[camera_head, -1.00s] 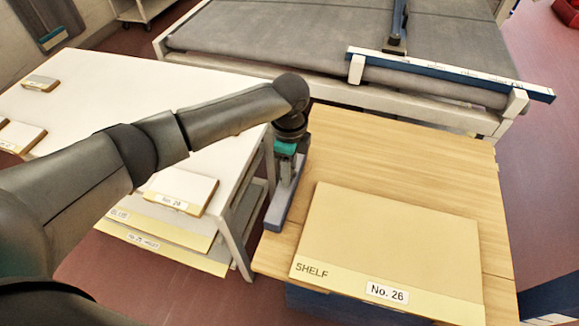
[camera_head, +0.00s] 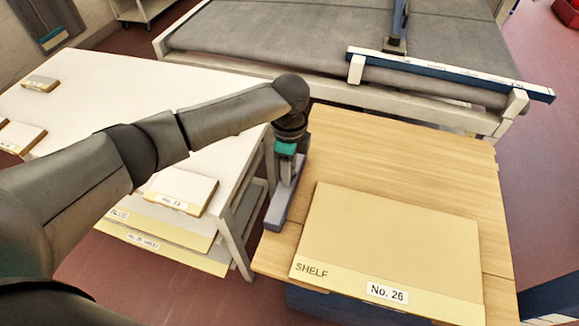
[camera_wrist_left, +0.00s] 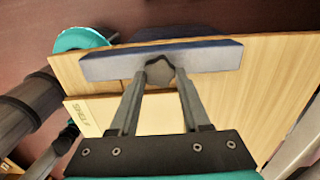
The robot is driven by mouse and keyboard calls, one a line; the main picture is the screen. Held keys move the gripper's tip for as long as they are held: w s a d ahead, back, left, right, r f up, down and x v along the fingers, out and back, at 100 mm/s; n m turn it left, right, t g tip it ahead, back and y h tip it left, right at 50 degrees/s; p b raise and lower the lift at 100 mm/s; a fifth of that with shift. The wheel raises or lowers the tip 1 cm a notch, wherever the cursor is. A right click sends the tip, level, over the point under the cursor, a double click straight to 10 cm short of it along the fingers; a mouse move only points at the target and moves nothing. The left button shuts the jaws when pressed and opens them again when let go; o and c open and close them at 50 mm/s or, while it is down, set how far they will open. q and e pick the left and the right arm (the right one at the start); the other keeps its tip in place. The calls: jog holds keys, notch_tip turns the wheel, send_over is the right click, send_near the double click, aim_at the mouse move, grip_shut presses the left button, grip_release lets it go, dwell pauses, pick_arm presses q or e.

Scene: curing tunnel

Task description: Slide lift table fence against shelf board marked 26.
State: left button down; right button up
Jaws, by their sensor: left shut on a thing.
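The fence (camera_head: 277,207) is a blue-grey bar lying along the left edge of the wooden lift table top (camera_head: 400,150). It also shows in the left wrist view (camera_wrist_left: 108,66), with a dark knob (camera_wrist_left: 160,72) on it. My left gripper (camera_head: 287,165) is shut on the knob, its two fingers on either side of it in the wrist view. The tan shelf board (camera_head: 395,240), with a "No. 26" label, lies flat on the table top, right of the fence. A strip of bare wood shows between fence and board. My right gripper is not in view.
A white table (camera_head: 100,85) with small labelled boards (camera_head: 180,190) stands close on the left. A grey-topped machine (camera_head: 290,40) with a blue and white rail (camera_head: 450,73) is behind the lift table. The wooden top behind the shelf board is clear.

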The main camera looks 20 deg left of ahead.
pick_arm(q)
jog(key=d+p, duration=0.1)
jog(key=d, duration=0.4)
jog(key=shift+s, duration=0.1)
dwell(0.3)
jog(key=shift+c, duration=1.8)
grip_release()
notch_tip(320, 180, up, 15)
jog(key=p, duration=0.2)
jog(key=shift+r+p, duration=0.2)
jog(key=shift+p, duration=0.2)
